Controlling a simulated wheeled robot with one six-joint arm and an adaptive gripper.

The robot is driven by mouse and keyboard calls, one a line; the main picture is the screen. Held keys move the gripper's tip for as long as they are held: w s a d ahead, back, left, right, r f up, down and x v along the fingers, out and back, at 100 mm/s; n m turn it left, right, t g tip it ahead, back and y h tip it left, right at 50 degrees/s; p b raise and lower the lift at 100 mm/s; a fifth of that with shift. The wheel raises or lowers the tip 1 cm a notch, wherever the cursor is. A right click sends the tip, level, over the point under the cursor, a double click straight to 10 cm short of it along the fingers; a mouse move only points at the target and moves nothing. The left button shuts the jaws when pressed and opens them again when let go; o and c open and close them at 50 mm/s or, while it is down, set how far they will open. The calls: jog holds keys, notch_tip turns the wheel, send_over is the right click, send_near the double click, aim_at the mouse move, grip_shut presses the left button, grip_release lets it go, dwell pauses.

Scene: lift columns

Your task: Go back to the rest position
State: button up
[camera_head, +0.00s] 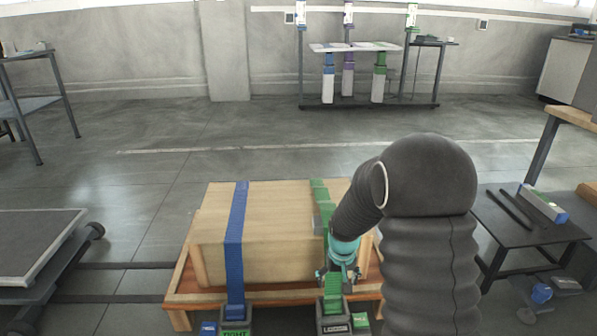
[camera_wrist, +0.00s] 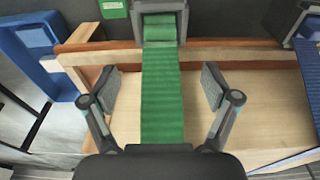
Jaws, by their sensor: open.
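My gripper (camera_wrist: 160,92) is open in the wrist view, its two fingers apart on either side of a green strap (camera_wrist: 161,100). No contact between fingers and strap shows. In the head view my gripper (camera_head: 338,274) is at the front right of a wooden crate (camera_head: 275,255), partly hidden by my dark arm. The green strap (camera_head: 319,192) runs over the crate's top, and a blue strap (camera_head: 236,235) runs over it further left. Each strap leads down to a dark block at the front; the left one reads TIGHT (camera_head: 235,330), the right one seems to read LOOSE (camera_head: 334,326).
The crate rests on a wooden pallet (camera_head: 205,298). A dark low table (camera_head: 500,240) stands to the right with bars on it. A flat cart (camera_head: 35,245) is at the left. A rack (camera_head: 370,106) stands by the back wall. The floor between is clear.

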jog(key=s+r+t+p, duration=0.2)
jog(key=s+r+p, duration=0.3)
jog(key=s+r, duration=0.9)
jog(key=s+r+t+p, duration=0.2)
jog(key=s+r+p, duration=0.3)
jog(key=s+r, duration=0.9)
notch_tip(320, 180, up, 8)
jog(key=shift+s+f+p, duration=0.15)
jog(key=shift+f+p, duration=0.05)
jog(key=shift+p, duration=0.15)
